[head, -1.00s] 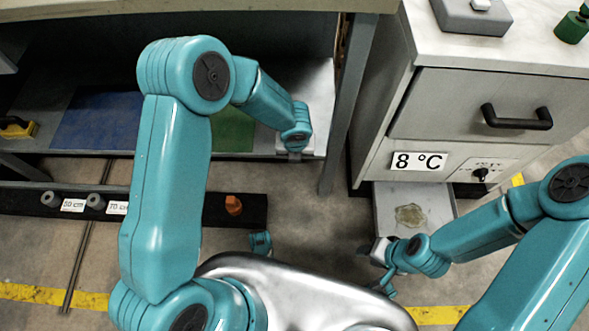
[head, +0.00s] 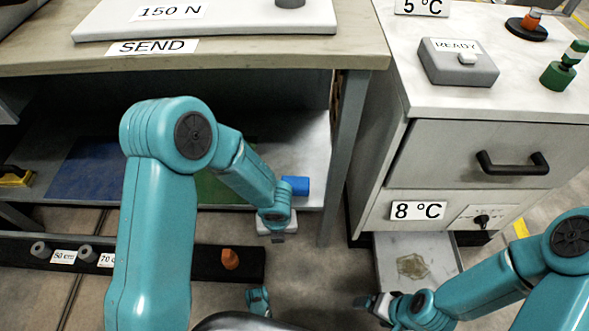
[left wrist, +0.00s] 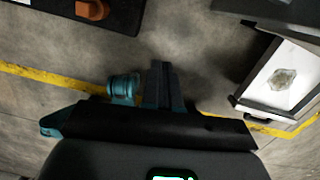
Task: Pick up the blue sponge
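The blue sponge (head: 294,185) is a small blue block on the lower shelf (head: 312,150), near its front edge in the head view. My left gripper (head: 277,238) hangs just in front of the shelf edge, below and left of the sponge in the picture, apart from it. In the left wrist view its dark fingers (left wrist: 163,88) are close together with nothing seen between them; the sponge is not in that view. My right gripper (head: 372,305) is low by the open lower drawer, too small to read its fingers.
A grey table leg (head: 345,150) stands right of the sponge. The workbench top (head: 230,57) overhangs the shelf. A black rail (head: 190,262) with an orange knob (head: 229,259) lies below. The drawer cabinet (head: 470,150) is at right, its open drawer (head: 388,262) holding a yellowish patch.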

